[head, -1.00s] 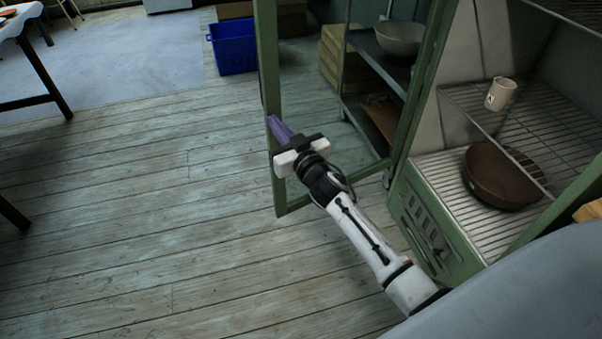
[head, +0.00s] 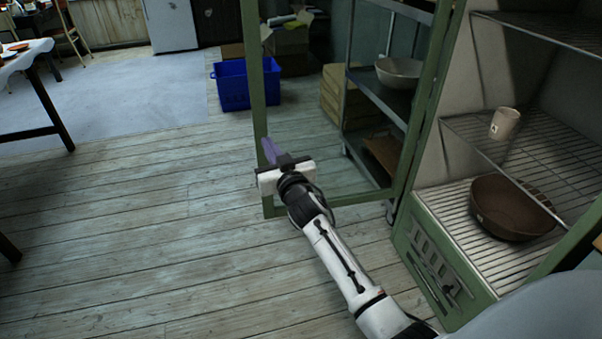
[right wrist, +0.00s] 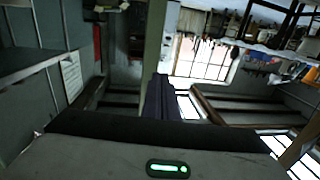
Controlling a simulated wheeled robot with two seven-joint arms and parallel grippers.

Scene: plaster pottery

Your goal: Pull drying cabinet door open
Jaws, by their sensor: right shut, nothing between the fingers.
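The green drying cabinet (head: 432,262) stands at the right of the head view, with its inside exposed. Its green-framed door (head: 258,95) is swung wide open to the left, and I see through its pane. My right gripper (head: 269,148) is shut and empty, with its purple fingers by the lower part of the door's free-edge upright. I cannot tell whether they touch it. In the right wrist view the dark fingers (right wrist: 160,97) are together beside a greenish upright. My left gripper is not in view.
Inside the cabinet are a brown bowl (head: 510,208) and a pale cup (head: 504,123) on wire shelves. Behind the door stand a metal rack with a grey bowl (head: 398,71) and a blue crate (head: 246,84). A table (head: 38,62) is at the left. The wooden floor (head: 130,230) between is clear.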

